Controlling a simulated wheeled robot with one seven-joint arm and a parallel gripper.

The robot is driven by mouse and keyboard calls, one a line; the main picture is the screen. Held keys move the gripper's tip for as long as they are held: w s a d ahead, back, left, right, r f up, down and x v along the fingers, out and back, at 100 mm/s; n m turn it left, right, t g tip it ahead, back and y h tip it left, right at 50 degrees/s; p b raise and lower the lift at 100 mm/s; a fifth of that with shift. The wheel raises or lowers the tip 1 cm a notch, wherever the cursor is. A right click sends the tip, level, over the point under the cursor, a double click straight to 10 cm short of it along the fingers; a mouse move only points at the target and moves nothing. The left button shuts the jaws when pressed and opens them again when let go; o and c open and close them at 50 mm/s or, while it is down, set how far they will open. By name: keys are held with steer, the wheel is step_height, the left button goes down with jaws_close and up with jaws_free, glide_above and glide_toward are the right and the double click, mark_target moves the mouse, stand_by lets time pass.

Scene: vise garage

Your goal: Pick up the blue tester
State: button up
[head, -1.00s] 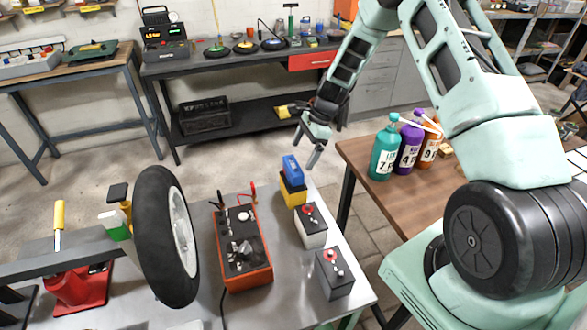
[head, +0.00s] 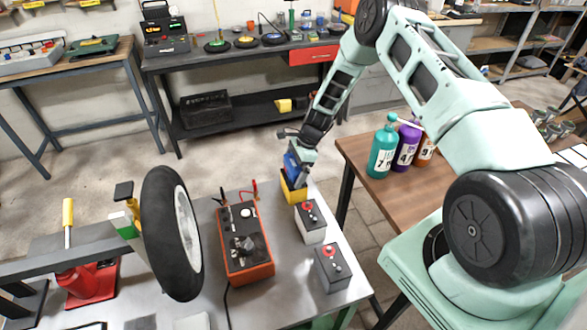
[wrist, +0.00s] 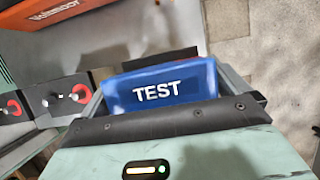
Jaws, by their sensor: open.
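The blue tester (head: 291,164) stands on top of a yellow-and-black battery (head: 292,189) at the far right of the grey metal table. In the wrist view the tester (wrist: 160,86), marked "TEST", sits between the fingers of my gripper (wrist: 163,88). My gripper (head: 298,162) is open and down around the tester, with a finger on either side. Whether the fingers touch it I cannot tell. In the head view my gripper hides part of the tester.
A white battery (head: 311,226) and a grey battery (head: 331,268) stand nearer on the table. An orange-and-black charger (head: 244,243) is to the left, beside an upright tire (head: 160,235). Bottles (head: 381,150) stand on the wooden table to the right.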

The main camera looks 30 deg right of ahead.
mark_target(293, 163)
steer(key=shift+c, duration=0.3)
steer(key=c, duration=0.8)
steer(key=shift+o, duration=0.2)
step_height(293, 163, up, 9)
steer(key=b, duration=0.3)
steer(key=shift+r, duration=0.15)
step_height(293, 163, up, 7)
steer(key=p, duration=0.4)
steer(key=shift+p, duration=0.3)
